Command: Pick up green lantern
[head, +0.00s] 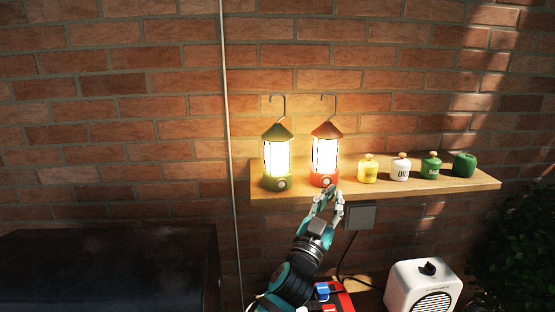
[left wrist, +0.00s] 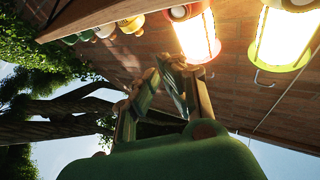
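The green lantern (head: 277,158) stands lit and upright on the left end of the wooden shelf (head: 375,189), with a wire hook on top. In the left wrist view the lantern (left wrist: 280,38) shows at the upper right, upside down. My left gripper (head: 330,191) is at the shelf's front edge, below the red lantern and to the right of the green one, not touching the green one. Its fingertips (left wrist: 157,68) come close together with nothing visible between them, so it looks shut and empty. My right gripper is not in view.
A lit red lantern (head: 325,160) stands just right of the green one. Yellow (head: 367,171), white (head: 401,170) and green (head: 431,168) canisters and a dark green pot (head: 464,164) stand farther right. A white appliance (head: 423,289) is below. A brick wall (head: 120,150) is behind.

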